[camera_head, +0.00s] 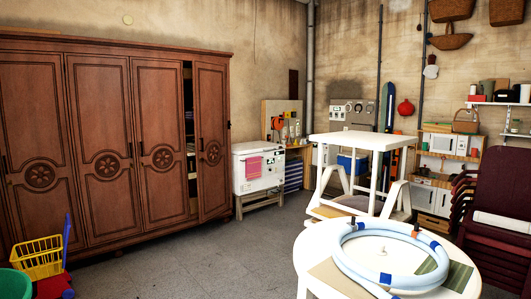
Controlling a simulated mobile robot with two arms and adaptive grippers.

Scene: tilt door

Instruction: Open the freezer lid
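A small white chest (270,172), which looks like the freezer, stands on a low wooden stand against the back wall, right of the wardrobe. Its lid (258,146) appears shut. A pink cloth (254,168) hangs over its front. It is across the room from me and small in the view, so handle details cannot be made out. Neither of my grippers is in view.
A large wooden wardrobe (100,140), one door ajar, fills the left. A yellow basket (38,258) is at lower left. A round white table (312,258) with a coiled hose (350,268) is at lower right, a white table (365,140) behind it. The grey floor (215,255) between is clear.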

